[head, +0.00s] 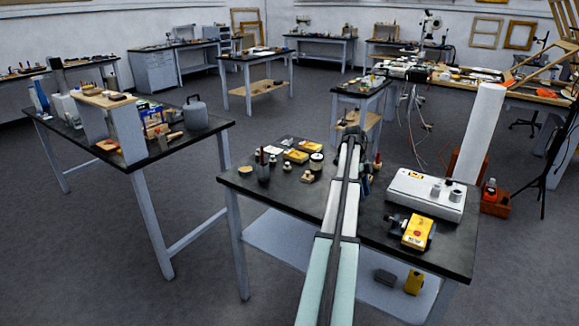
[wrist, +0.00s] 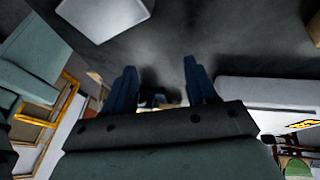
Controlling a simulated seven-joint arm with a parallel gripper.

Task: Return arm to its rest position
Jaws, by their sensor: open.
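My arm reaches out over the near black-topped table (head: 290,212) in the head view. Its far end hides most of my gripper there. In the wrist view, my gripper (wrist: 159,68) shows two dark blue fingers spread apart. Nothing is held between them. Dark grey surface and some blurred dark items lie beyond the fingertips.
Left of my arm are small bottles, a jar (head: 316,162) and yellow packs (head: 296,155). Right of it are a white instrument box (head: 425,194) and a yellow device (head: 418,233). A white post (head: 479,132) stands behind. Another cluttered table (head: 190,138) is at left.

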